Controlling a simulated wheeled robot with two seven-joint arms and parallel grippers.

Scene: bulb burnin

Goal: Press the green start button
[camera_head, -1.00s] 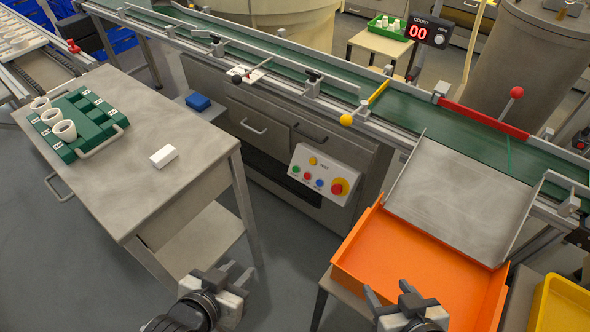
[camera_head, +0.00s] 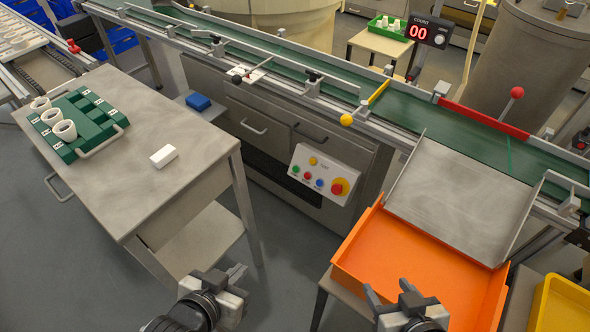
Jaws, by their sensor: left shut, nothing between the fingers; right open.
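The green start button (camera_head: 295,169) is a small round button at the left end of a white control panel (camera_head: 325,163) on the front of the conveyor's cabinet. Red (camera_head: 307,176) and blue (camera_head: 319,183) buttons sit to its right, and a yellow one (camera_head: 312,160) above. A large red knob on a yellow base (camera_head: 339,187) is at the panel's right. My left gripper (camera_head: 240,272) is shut and empty, low in the picture, below and left of the panel and apart from it. My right gripper (camera_head: 388,291) is open and empty in front of the orange tray.
A steel table (camera_head: 185,130) at left holds a green rack (camera_head: 75,150) with white cups and a white block (camera_head: 163,156). The orange tray (camera_head: 420,275) stands at lower right below a metal chute (camera_head: 460,200). Open floor lies between table and panel.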

